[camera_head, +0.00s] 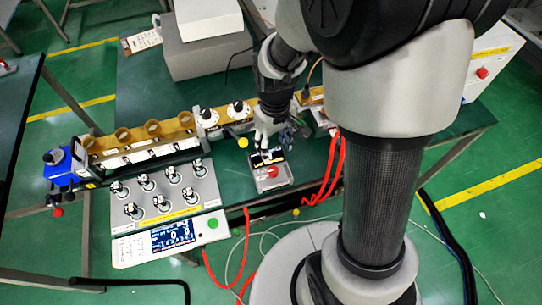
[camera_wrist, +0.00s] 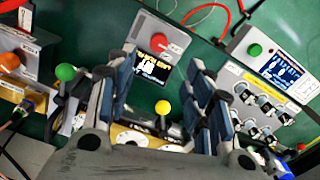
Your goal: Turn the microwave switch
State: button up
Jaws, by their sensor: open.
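My gripper (camera_head: 267,150) points down over the bench, close above a small grey box (camera_head: 272,183) with a red button (camera_head: 271,171). In the wrist view my gripper (camera_wrist: 163,85) has its two dark fingers spread apart, with nothing held between them. Between them show a yellow ball knob (camera_wrist: 162,107) and the small box's lit screen (camera_wrist: 152,64); its red button (camera_wrist: 172,50) lies just beyond. The yellow knob also shows in the head view (camera_head: 242,142), left of my gripper. I cannot tell which control is the microwave switch.
A brass waveguide assembly (camera_head: 152,131) runs across the bench. A panel (camera_head: 205,188) with several black-and-white knobs, a display (camera_head: 172,236) and a green button (camera_head: 212,222) stands in front. Red cables (camera_head: 333,170) hang right. A grey box (camera_head: 205,58) stands behind.

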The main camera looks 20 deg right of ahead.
aim_at(273, 171)
notch_tip(273, 171, down, 14)
jog(key=b, duration=0.4)
jog(key=shift+w+r, duration=0.1)
jog(key=shift+r, duration=0.15)
jog(key=c, duration=1)
jog(key=shift+c, duration=0.2)
jog(key=shift+m, duration=0.3)
jog(key=m, duration=0.5)
jog(key=shift+m+p, duration=0.3)
jog(key=shift+p, duration=0.1)
jog(key=m, duration=0.5)
jog(key=shift+a+m+p, duration=0.15)
jog(key=shift+m+p, duration=0.15)
jog(key=shift+p, duration=0.05)
